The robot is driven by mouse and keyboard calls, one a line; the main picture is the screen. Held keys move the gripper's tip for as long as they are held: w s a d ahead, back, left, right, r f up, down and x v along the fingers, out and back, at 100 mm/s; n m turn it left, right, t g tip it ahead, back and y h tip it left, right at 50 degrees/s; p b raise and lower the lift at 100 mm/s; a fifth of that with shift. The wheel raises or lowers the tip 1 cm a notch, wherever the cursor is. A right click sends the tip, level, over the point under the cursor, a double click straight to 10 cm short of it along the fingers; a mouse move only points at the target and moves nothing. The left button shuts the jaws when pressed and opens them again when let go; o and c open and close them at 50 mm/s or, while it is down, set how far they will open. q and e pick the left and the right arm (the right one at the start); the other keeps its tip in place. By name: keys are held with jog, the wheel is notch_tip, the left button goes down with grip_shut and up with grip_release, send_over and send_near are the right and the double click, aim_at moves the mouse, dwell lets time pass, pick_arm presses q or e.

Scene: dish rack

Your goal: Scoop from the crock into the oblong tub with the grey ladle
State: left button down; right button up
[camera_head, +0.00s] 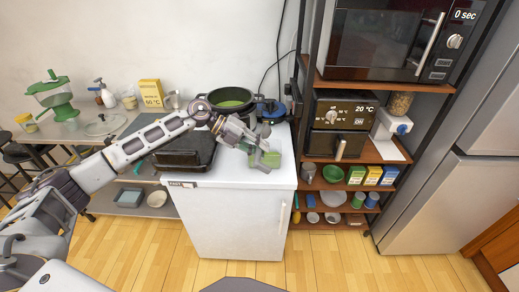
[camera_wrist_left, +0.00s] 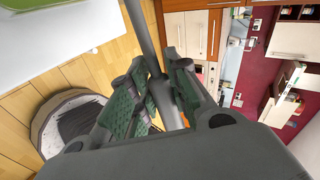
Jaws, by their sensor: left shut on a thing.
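The crock looks to be the round dark green pot (camera_head: 237,110) at the back of the white cabinet top, with light green contents inside. The oblong tub appears to be the light green box (camera_head: 270,158) at the front right of the cabinet top. A corner of it seems to show in the left wrist view (camera_wrist_left: 35,12). My left gripper (camera_head: 250,141) is over the cabinet top, close to the green tub, in front of the crock. In the left wrist view its green-padded fingers (camera_wrist_left: 155,95) are shut on the grey ladle's handle (camera_wrist_left: 142,30). The ladle's bowl is out of sight there. My right gripper is not in view.
A black lidded appliance (camera_head: 185,152) takes the left of the cabinet top (camera_head: 238,180). A blue and black object (camera_head: 271,111) stands right of the crock. A shelf rack (camera_head: 312,150) with an oven rises close on the right. A side table with kitchen goods is at left.

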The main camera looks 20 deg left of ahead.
pick_arm(q)
jog(key=shift+a+f+h+b, duration=0.2)
jog(key=shift+f+h+b, duration=0.15)
jog(key=shift+b, duration=0.55)
jog(key=shift+d+t+h+b, duration=0.15)
jog(key=shift+t+h+b, duration=0.3)
jog(key=shift+b, duration=0.5)
jog(key=shift+h+b, duration=0.5)
jog(key=shift+b, duration=0.25)
jog(key=shift+r, duration=0.1)
